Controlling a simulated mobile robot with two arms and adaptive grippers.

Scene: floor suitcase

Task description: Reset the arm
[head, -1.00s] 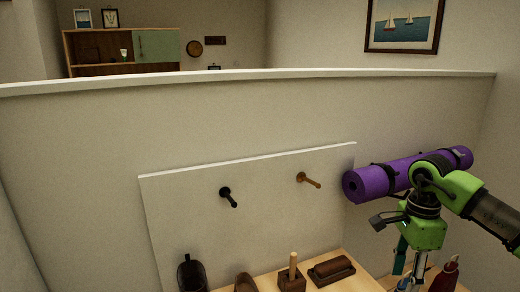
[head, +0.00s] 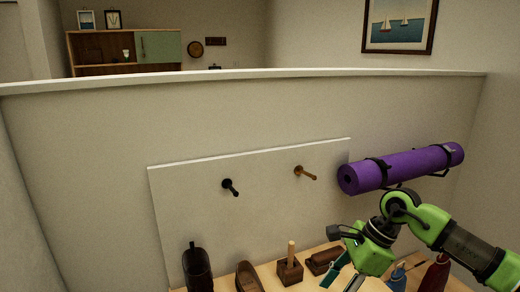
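My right arm comes in from the right, with green and black links, below a purple rolled mat (head: 412,168). My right gripper (head: 345,279) points down at the bottom edge, over the wooden surface. A teal strip and a grey rod show at its lower end and run toward the picture's edge. I cannot tell whether these are its fingers or something held. My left gripper is not in view.
A white board (head: 265,205) carries a black peg (head: 230,187) and a wooden peg (head: 305,173).

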